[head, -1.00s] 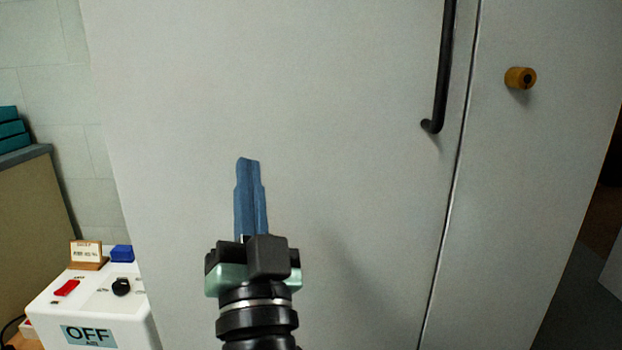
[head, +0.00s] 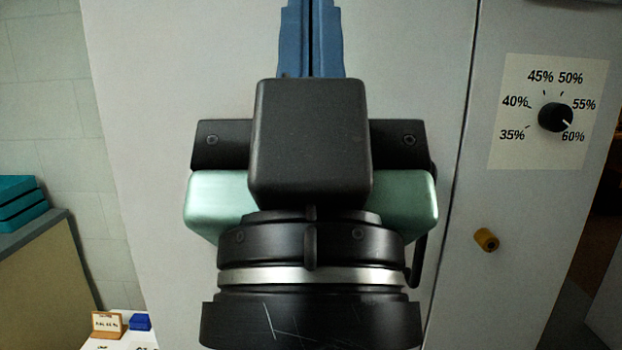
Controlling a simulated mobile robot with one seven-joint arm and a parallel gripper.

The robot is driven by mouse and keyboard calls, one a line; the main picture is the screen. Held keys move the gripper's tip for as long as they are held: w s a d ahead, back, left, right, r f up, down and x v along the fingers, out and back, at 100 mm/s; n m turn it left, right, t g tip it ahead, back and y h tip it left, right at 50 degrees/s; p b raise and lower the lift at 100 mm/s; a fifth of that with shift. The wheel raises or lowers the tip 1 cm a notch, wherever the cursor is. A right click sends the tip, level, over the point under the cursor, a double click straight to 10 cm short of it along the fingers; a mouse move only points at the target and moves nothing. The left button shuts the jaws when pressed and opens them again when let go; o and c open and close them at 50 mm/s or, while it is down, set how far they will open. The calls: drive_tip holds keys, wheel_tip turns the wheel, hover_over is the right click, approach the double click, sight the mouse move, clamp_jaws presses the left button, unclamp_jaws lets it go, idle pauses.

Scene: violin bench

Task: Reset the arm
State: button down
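My gripper (head: 312,12) is large in the middle of the head view and points up the picture. Its two blue fingers lie side by side with only a thin dark seam between them, and nothing shows between them. The fingertips are cut off by the top edge. The gripper is in front of a tall pale cabinet door (head: 170,100). I cannot tell its distance from the door. The gripper body and wrist hide most of the black door handle (head: 418,265).
Right of the door seam, a panel carries a black dial (head: 555,117) with percent marks, its pointer near 60%, and a brass-coloured knob (head: 486,240) below. At lower left are a white box (head: 115,343) with a small sign (head: 107,324) and blue block (head: 141,322), and teal cases (head: 20,200).

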wheel_tip(320, 180, up, 19)
drive_tip(key=p, duration=1.6)
drive_tip(key=shift+p, duration=0.3)
